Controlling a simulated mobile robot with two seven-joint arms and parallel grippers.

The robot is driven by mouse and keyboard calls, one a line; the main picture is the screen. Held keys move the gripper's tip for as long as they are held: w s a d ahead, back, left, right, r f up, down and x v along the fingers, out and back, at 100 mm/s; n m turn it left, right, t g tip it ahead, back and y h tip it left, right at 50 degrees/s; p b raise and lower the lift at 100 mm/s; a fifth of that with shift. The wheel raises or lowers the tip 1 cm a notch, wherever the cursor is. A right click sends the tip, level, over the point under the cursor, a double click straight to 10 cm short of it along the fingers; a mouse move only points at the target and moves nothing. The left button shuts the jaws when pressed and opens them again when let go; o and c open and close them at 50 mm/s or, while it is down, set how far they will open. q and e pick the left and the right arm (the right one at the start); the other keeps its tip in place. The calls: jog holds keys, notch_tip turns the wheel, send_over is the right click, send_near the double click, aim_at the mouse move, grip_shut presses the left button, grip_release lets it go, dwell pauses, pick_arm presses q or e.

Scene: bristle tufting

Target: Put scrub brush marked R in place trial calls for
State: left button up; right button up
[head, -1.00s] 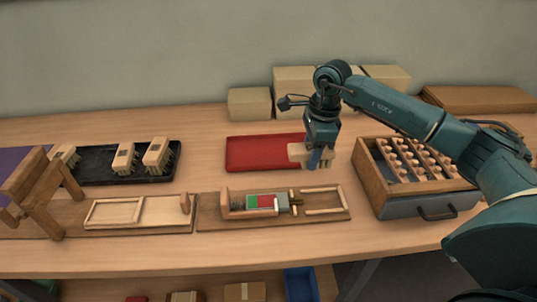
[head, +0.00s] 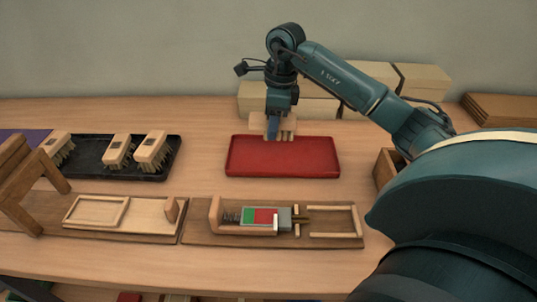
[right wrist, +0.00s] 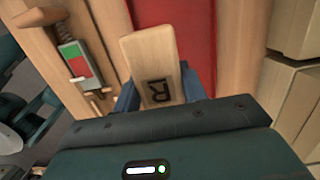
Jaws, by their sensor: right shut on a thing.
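The scrub brush (head: 287,122) is a pale wooden block held by my right gripper (head: 273,133). In the right wrist view the brush (right wrist: 148,55) shows a dark letter R on its face, between the blue fingers. In the head view it is above or just behind the back edge of the red tray (head: 283,160); I cannot tell its exact height. The red tray is empty. A wooden fixture (head: 203,233) with a spring and a green and red indicator (head: 260,215) stands in front of the tray. My left gripper is not in view.
A black tray (head: 88,157) at left holds three other brushes. A wooden board with a framed recess (head: 95,211) lies in front of it. Tan boxes (head: 318,108) line the back behind the red tray. My right arm mostly hides a wooden box (head: 388,172) at right.

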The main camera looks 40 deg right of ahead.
jog(key=shift+w+f, duration=0.15)
notch_tip(320, 180, down, 10)
jog(key=shift+r, duration=0.2)
jog(key=shift+f, duration=0.2)
jog(key=o, duration=0.8)
jog(key=shift+c, duration=0.2)
jog(key=r, duration=0.8)
jog(key=s+d+r, duration=0.1)
jog(key=r, duration=0.3)
jog(key=shift+r, duration=0.15)
